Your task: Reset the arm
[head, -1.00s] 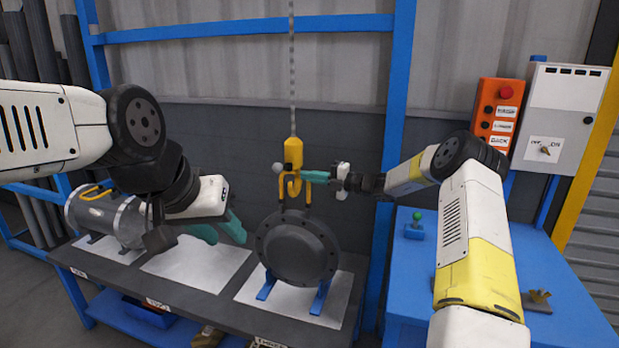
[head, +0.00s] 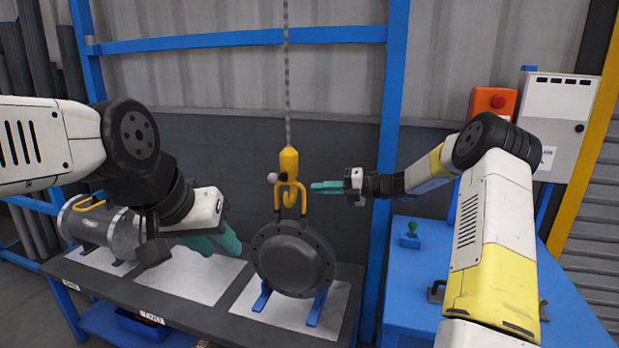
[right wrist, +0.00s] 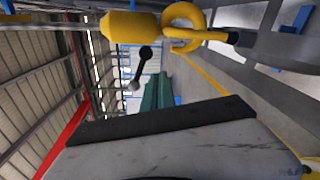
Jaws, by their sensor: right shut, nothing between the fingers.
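My right gripper (head: 316,187) is shut and empty, pointing left, a short way right of the yellow hoist hook (head: 289,165) and apart from it. Its teal fingers (right wrist: 158,92) also show in the right wrist view, with the yellow hook (right wrist: 185,28) above them. The hook hangs on a chain and meets a yellow shackle (head: 303,200) on top of the dark round flange (head: 294,258). The flange stands upright on blue supports on the bench. My left gripper (head: 216,245) hangs over the bench, left of the flange, its teal fingers apart and empty.
A grey flanged shell (head: 110,229) lies on the bench (head: 215,310) at the left. An orange control box (head: 492,103) and a white cabinet (head: 556,118) stand behind my right arm.

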